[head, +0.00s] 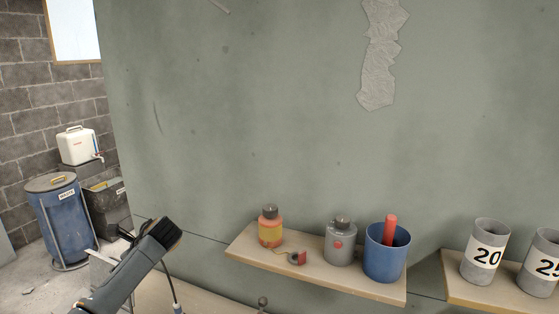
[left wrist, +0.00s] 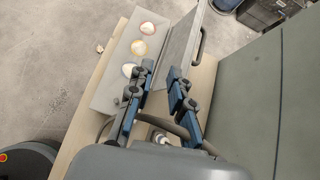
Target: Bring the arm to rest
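My left arm (head: 130,270) rises from the lower left of the head view, in front of the green wall panel. In the left wrist view my left gripper (left wrist: 161,68) has its two blue-padded fingers apart, with nothing held between them. Below it is a grey metal box (left wrist: 112,93) with several round pale and coloured spots in a row. An upright grey panel with a handle (left wrist: 188,38) stands along its right side. Whether the fingers touch the box cannot be told. My right gripper is in neither view.
A wooden shelf (head: 315,277) carries an orange-yellow bottle (head: 270,229), a grey can (head: 341,243) and a blue cup (head: 386,258) with a red stick. Numbered grey cups (head: 485,254) stand on another shelf at right. A blue drum (head: 65,220) stands at far left.

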